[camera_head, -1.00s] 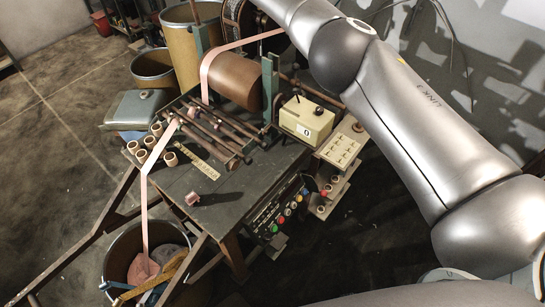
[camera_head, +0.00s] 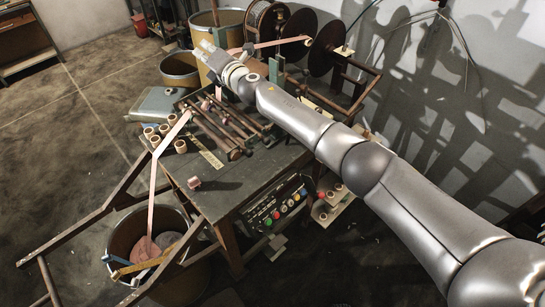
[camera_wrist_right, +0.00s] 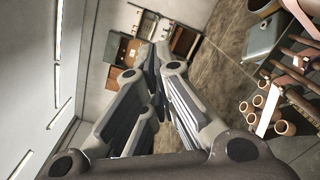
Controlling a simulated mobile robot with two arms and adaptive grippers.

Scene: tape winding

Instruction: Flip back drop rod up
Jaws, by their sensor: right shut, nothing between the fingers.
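My right arm reaches in from the right in the head view, over the winding table (camera_head: 250,180). My right gripper (camera_head: 206,50) is shut and empty, held high near the far side of the table. In the right wrist view its fingers (camera_wrist_right: 156,55) converge with nothing between them. Several drop rods (camera_head: 208,131) lie side by side across the table frame, below and nearer than the gripper. I cannot tell which one is the back drop rod, and my arm hides part of that area. Rods also show at the right edge of the wrist view (camera_wrist_right: 296,74). My left gripper is out of view.
Pink tape (camera_head: 153,185) runs from a bin (camera_head: 125,232) up to the rods. Reels (camera_head: 327,45) and drums (camera_head: 180,68) stand behind. Small tape rolls (camera_head: 181,146) sit at the table's left; a control panel (camera_head: 277,210) is at its front. Open floor lies left.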

